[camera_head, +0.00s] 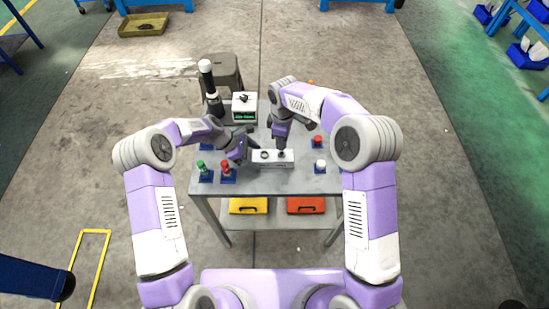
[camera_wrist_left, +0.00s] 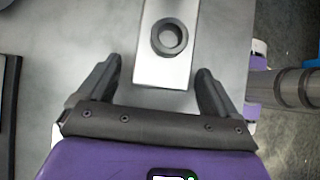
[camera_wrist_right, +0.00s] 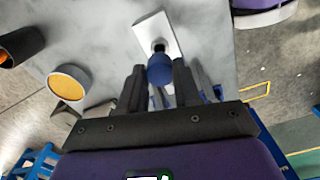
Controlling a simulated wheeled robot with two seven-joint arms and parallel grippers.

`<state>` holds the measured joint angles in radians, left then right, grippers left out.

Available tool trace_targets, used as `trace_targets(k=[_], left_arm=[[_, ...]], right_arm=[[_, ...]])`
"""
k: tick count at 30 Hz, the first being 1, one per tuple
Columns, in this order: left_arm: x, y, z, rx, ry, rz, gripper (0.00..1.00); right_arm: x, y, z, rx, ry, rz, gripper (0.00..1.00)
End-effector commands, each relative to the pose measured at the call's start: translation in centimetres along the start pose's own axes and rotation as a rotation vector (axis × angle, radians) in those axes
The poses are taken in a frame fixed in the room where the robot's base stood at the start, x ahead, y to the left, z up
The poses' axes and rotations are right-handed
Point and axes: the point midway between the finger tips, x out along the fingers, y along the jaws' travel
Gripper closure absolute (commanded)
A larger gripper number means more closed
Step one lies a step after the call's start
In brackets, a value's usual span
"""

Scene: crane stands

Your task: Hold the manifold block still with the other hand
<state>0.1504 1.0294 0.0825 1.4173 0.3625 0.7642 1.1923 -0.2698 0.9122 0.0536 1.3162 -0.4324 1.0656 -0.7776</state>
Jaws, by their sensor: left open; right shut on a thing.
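The manifold block (camera_head: 273,162), a pale bar, lies near the table's front edge. A dark ring port (camera_head: 264,155) is at its left end and shows in the left wrist view (camera_wrist_left: 169,38). My left gripper (camera_head: 247,155) is at the block's left end; in the left wrist view its open fingers (camera_wrist_left: 158,85) stand either side of that end, with gaps. My right gripper (camera_head: 282,146) is over the block's right end. In the right wrist view (camera_wrist_right: 160,80) it is shut on a blue-topped part (camera_wrist_right: 160,69) at the block's other port; seating depth is unclear.
Green (camera_head: 202,166) and red (camera_head: 226,168) parts stand on blue bases at the left. Another red part (camera_head: 318,141) and a white part (camera_head: 320,166) are at the right. A device with a green display (camera_head: 244,108) stands at the back.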

Motion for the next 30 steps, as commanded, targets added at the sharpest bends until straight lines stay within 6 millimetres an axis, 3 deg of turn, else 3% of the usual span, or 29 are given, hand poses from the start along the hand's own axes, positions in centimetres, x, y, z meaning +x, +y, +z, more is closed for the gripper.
trace_targets(k=[8,21,30], left_arm=[[-1.1,0.1,0.0,0.000,0.001,0.002,0.07],[-9.8,0.1,0.0,0.000,0.001,0.003,0.07],[-12.0,0.0,0.0,-0.001,0.000,0.000,0.07]], right_arm=[[0.0,0.0,0.0,0.000,0.000,0.000,1.00],[0.0,0.0,0.0,0.000,0.000,0.000,1.00],[0.0,0.0,0.0,0.000,0.000,0.000,1.00]])
